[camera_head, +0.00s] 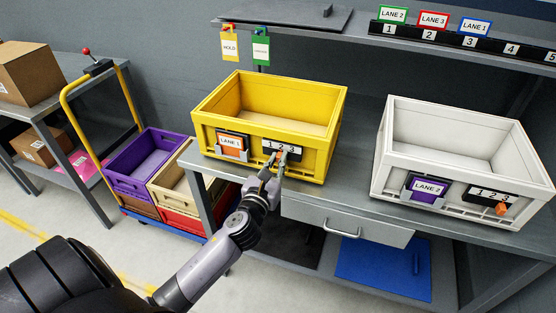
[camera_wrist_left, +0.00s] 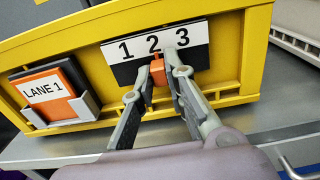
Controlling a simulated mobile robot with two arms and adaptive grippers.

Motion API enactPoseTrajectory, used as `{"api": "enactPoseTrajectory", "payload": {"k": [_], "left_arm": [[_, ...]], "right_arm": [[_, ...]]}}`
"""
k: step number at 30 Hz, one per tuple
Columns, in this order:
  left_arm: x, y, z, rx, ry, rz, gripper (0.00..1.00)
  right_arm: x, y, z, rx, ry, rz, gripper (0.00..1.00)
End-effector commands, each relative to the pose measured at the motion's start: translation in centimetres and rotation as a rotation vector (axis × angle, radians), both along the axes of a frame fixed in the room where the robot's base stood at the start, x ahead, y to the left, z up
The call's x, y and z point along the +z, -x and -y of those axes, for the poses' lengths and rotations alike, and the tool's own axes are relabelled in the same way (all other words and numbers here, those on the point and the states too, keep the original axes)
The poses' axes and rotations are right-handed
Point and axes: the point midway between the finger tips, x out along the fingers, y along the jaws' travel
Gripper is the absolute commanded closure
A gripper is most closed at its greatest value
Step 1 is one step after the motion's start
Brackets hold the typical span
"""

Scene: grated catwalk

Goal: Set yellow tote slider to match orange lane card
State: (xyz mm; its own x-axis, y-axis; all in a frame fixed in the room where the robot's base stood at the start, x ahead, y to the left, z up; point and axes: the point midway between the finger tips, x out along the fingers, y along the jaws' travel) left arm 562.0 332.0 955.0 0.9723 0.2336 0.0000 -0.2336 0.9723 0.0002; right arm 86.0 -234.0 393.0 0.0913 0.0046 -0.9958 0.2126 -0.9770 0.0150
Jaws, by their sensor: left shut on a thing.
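The yellow tote (camera_head: 215,138) stands on the grey bench. Its orange lane card (camera_head: 232,146) reads LANE 1 and shows in a holder at left in the left wrist view (camera_wrist_left: 45,90). Beside the card is a white strip (camera_wrist_left: 155,44) numbered 1, 2, 3, above a dark slot. The small orange slider knob (camera_wrist_left: 158,72) sits just below the 2. My left gripper (camera_head: 281,158) is at the tote's front face, its fingers shut on the knob from both sides; the fingers also show in the left wrist view (camera_wrist_left: 155,80). My right gripper is not in view.
A white tote (camera_head: 392,158) with a purple LANE 2 card and its own orange slider (camera_head: 501,209), near 3, stands at right. Yellow HOLD (camera_head: 230,45) and green tags hang behind the yellow tote. A cart of coloured crates (camera_head: 150,158) stands at left. A drawer (camera_head: 345,222) is below.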

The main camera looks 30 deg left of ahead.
Motion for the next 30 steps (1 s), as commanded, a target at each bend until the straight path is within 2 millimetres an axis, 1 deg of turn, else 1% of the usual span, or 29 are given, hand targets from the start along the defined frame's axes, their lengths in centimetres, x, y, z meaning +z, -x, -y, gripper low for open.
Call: {"api": "enactPoseTrajectory", "payload": {"k": [8, 30], "left_arm": [[0.0, 0.0, -0.1, 0.000, 0.000, 0.000, 0.96], [0.0, 0.4, -1.5, 0.002, -0.001, -0.001, 0.96]], "right_arm": [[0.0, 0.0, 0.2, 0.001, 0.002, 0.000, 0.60], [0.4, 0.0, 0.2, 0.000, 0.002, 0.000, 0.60]]}}
